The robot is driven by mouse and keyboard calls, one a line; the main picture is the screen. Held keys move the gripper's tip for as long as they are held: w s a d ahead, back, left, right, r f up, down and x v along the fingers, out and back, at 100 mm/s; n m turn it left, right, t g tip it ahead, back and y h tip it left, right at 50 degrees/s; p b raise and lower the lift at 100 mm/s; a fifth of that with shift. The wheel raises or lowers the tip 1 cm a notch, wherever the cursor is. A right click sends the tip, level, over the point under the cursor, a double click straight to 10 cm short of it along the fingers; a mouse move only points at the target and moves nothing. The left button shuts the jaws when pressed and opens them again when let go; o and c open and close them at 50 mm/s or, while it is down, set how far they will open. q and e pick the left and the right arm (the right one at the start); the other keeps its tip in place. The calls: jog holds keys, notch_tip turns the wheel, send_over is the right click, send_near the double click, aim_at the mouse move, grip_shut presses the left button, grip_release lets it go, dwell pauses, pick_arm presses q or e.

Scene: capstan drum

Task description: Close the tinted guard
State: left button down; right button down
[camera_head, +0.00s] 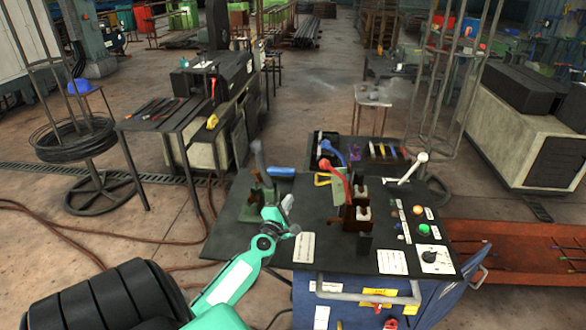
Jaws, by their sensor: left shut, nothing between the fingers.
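I cannot pick out a tinted guard for certain in the head view. The dark control bench (270,255) stands in front of me. My left gripper (291,214), on a teal and grey arm, is over the bench's left part, close to a grey-green lever unit (262,190). Its fingers look closed, with nothing seen between them. It is small in the picture, and I cannot tell whether it touches the unit. A red-handled lever (337,172) stands upright to the right of the gripper. My right gripper is not in view.
The bench also carries a white-knobbed lever (413,168), a green button (424,230) and a black rotary knob (433,257). A grey front rail (345,296) runs along its blue cabinet. A wire stand (90,180) is at left.

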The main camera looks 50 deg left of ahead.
aim_at(316, 181)
pick_arm(q)
jog(key=w+r+p, duration=0.1)
jog(key=w+r, duration=0.1)
jog(key=w, duration=0.7)
jog(key=shift+w+a, duration=0.15)
jog(key=shift+w, duration=0.1)
jog(key=shift+r, duration=0.2)
jog(key=r+m+p, duration=0.1)
jog(key=p, duration=0.2)
jog(key=w+d+r+m+p, duration=0.1)
jog(key=p, duration=0.2)
jog(key=d+r+m+p, duration=0.1)
jog(key=p, duration=0.2)
jog(key=shift+w+r+g+h, duration=0.35)
jog(key=shift+g+h, duration=0.05)
jog(key=shift+w+d+r+p, duration=0.75)
jog(key=shift+w+d+p, duration=0.15)
jog(key=shift+d+p, duration=0.2)
